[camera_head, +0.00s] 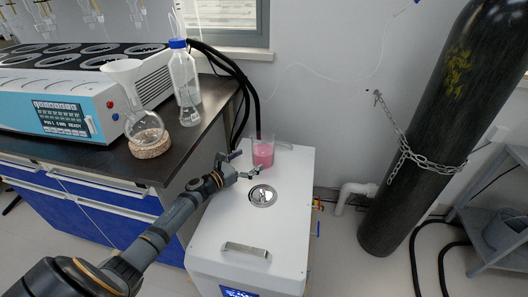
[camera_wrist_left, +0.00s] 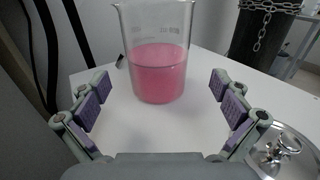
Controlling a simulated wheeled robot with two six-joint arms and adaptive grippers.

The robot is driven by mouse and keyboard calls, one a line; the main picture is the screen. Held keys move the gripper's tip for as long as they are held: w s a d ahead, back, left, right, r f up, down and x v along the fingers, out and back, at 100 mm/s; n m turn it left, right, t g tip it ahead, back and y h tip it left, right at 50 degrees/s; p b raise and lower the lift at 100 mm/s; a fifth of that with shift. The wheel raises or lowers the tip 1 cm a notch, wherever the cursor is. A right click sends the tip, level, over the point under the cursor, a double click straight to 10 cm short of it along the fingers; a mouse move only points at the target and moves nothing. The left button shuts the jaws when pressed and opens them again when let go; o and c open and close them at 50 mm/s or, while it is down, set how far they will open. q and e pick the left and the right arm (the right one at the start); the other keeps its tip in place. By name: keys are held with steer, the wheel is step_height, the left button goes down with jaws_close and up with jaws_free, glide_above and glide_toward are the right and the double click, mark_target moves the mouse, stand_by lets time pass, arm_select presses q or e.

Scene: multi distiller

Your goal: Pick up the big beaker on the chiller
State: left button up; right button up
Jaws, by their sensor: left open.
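The big beaker (camera_head: 263,153) stands upright at the back of the white chiller (camera_head: 215,243) and holds pink liquid. In the left wrist view the beaker (camera_wrist_left: 157,55) stands ahead of the fingers, a little above the middle between them. My left gripper (camera_head: 246,164) is open and empty, low over the chiller top, just in front of the beaker. In the left wrist view my left gripper's (camera_wrist_left: 163,98) padded fingers are spread to either side, and I see no contact with the glass. My right gripper is not in view.
A round metal lid (camera_head: 263,195) and a handle (camera_head: 245,249) are on the chiller top. A dark bench (camera_head: 190,140) at left carries a blue-capped bottle (camera_head: 184,75) and a round flask (camera_head: 146,128). Black hoses run behind the beaker. A chained gas cylinder (camera_head: 420,130) stands at right.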

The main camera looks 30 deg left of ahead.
mark_target(263, 150)
arm_select(q)
steer(key=shift+x, duration=1.05)
steer(key=shift+w, duration=0.25)
steer(key=x, duration=0.4)
steer(key=shift+w+f, duration=0.15)
steer(key=shift+w, duration=0.25)
steer(key=shift+c, duration=0.4)
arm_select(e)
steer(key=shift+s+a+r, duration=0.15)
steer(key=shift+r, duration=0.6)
arm_select(q)
steer(key=c, duration=1.4)
steer(key=shift+c, duration=0.7)
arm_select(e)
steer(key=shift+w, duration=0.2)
